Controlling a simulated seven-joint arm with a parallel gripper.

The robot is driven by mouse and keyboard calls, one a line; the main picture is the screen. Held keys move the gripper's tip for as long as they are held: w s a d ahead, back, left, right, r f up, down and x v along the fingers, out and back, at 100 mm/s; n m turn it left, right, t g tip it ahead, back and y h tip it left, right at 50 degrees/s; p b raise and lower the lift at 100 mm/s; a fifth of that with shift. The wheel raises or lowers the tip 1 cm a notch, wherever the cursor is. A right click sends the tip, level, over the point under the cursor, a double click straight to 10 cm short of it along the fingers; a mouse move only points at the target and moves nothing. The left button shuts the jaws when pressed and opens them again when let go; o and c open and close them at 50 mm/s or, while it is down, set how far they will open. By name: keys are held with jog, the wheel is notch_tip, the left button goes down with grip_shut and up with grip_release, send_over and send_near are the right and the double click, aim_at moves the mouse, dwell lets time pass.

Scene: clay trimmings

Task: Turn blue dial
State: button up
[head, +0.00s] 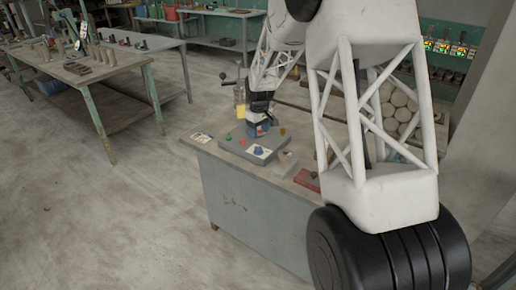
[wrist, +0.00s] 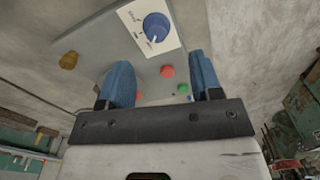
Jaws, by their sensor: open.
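The blue dial (wrist: 156,27) sits on a white label plate on a grey panel (wrist: 190,62) in the wrist view, with a pale pointer mark on it. In the head view the blue dial (head: 258,150) is small, on the front part of the grey box on the workbench. My gripper (wrist: 162,85) is open, with two blue fingers spread apart and nothing between them but the panel behind. The dial lies beyond the fingertips, apart from them. In the head view my gripper (head: 258,128) is over the back part of the box, behind the dial.
A red button (wrist: 167,71), a green button (wrist: 183,88) and a yellow-brown knob (wrist: 69,60) are on or near the panel. A red object (head: 307,180) lies on the workbench (head: 235,185) to the right. Other tables stand at the left, with open floor between.

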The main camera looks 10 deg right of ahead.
aim_at(258, 148)
jog(key=shift+w+f, duration=0.9)
jog(key=shift+f, duration=0.05)
jog(key=shift+a, duration=0.1)
jog(key=shift+f, duration=3.9)
jog(key=shift+c, duration=0.2)
jog(key=c, duration=0.9)
